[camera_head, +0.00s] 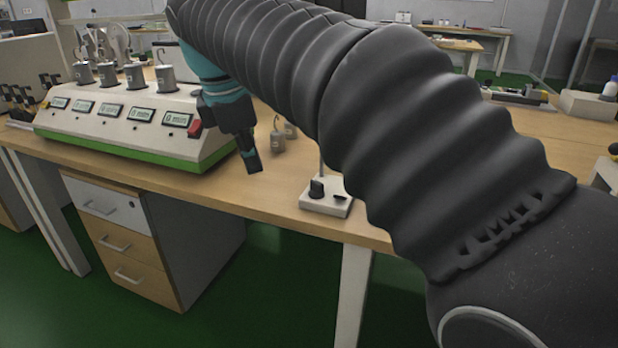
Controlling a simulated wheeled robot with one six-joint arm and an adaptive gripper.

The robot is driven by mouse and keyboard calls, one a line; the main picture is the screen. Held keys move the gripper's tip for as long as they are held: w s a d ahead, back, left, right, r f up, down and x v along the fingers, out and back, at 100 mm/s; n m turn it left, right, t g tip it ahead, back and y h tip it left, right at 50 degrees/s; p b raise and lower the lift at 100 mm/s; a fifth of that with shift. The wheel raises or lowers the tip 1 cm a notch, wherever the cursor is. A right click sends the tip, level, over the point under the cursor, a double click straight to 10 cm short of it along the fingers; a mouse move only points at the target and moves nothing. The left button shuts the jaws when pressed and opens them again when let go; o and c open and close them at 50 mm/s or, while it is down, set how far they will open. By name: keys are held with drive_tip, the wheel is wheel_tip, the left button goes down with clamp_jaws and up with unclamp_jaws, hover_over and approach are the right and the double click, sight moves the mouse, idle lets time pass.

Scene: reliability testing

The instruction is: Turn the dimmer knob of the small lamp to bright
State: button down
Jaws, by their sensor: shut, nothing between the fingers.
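The small lamp's white base (326,207) stands near the front edge of the wooden table. A black dimmer knob (317,188) sits upright on the left of the base, with a smaller dark part (340,198) to its right. A thin pale stem rises from the base, and my arm hides the upper part of the lamp. I cannot read the knob's setting. My gripper (254,166) is to the left of the knob and higher in the picture, apart from it, pointing down. It is shut and empty.
A white and green test machine (120,130) with several displays and grey weights fills the table's left side. Small grey weights (278,141) stand on the table behind my gripper. A drawer cabinet (150,240) is below. Bare tabletop (245,195) lies left of the lamp base.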

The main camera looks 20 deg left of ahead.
drive_tip(key=w+d+n+h, duration=0.1)
drive_tip(key=d+n, duration=0.1)
drive_tip(key=n, duration=0.1)
drive_tip(key=n+b, duration=0.2)
approach(314, 198)
drive_tip(key=shift+t+h, duration=0.4)
wheel_tip(314, 198, down, 5)
drive_tip(key=shift+w+f, duration=0.1)
drive_tip(key=shift+f, duration=0.15)
drive_tip(key=shift+w+d+n, duration=0.3)
drive_tip(key=shift+w, duration=0.3)
drive_tip(key=shift+s, duration=0.1)
